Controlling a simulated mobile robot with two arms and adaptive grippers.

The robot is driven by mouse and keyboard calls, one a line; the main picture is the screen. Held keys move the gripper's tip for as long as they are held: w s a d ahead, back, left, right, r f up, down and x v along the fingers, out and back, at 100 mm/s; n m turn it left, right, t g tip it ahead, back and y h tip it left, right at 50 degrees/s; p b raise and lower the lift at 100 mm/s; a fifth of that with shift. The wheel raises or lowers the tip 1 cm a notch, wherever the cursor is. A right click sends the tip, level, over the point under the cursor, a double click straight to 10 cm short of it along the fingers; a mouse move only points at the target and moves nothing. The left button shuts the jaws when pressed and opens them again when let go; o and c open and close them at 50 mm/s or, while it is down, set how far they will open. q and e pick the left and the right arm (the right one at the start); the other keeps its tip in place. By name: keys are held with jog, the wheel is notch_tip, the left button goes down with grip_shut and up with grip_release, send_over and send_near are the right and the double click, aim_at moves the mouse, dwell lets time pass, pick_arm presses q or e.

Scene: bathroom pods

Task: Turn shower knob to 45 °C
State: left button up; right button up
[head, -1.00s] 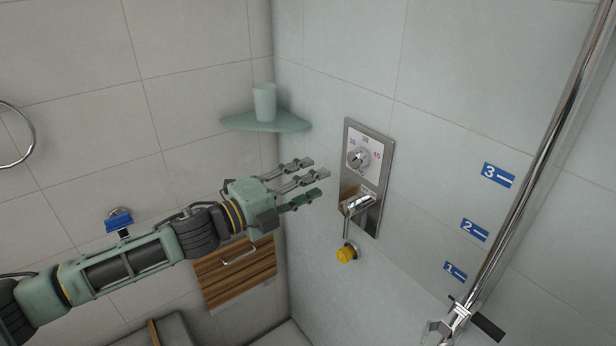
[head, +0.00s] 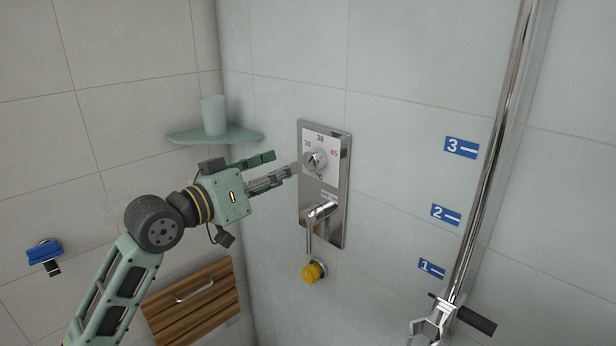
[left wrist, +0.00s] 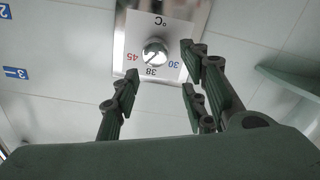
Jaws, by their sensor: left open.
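The shower knob (head: 315,160) is a round chrome knob on a white dial plate, on a tall steel panel (head: 337,215) on the wall. The plate reads 30 at left, 38 at top and 45 at right in the head view. The knob also shows upside down in the left wrist view (left wrist: 154,52); its exact setting is too small to read. My left gripper (head: 283,164) is open and empty, its fingers pointing at the knob from the left. In the left wrist view its fingertips (left wrist: 160,75) spread on both sides of the knob, apparently apart from it. My right gripper is out of view.
A chrome lever (head: 320,212) sticks out below the knob, with a yellow knob (head: 313,271) under it. A corner shelf (head: 240,135) with a cup (head: 213,115) is behind my left gripper.

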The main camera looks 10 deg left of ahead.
aim_at(312, 161)
pick_arm(q)
jog(key=shift+n+h, duration=0.4)
jog(key=x, duration=0.2)
jog(key=p+x, duration=0.1)
jog(key=x, duration=0.1)
jog(key=d+p+x, duration=0.1)
jog(key=x, duration=0.1)
jog(key=shift+s, duration=0.2)
jog(key=shift+w+d, duration=0.4)
jog(key=shift+w, duration=0.2)
jog(key=shift+f, duration=0.1)
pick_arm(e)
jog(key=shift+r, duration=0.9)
pick_arm(q)
jog(key=shift+c, duration=0.5)
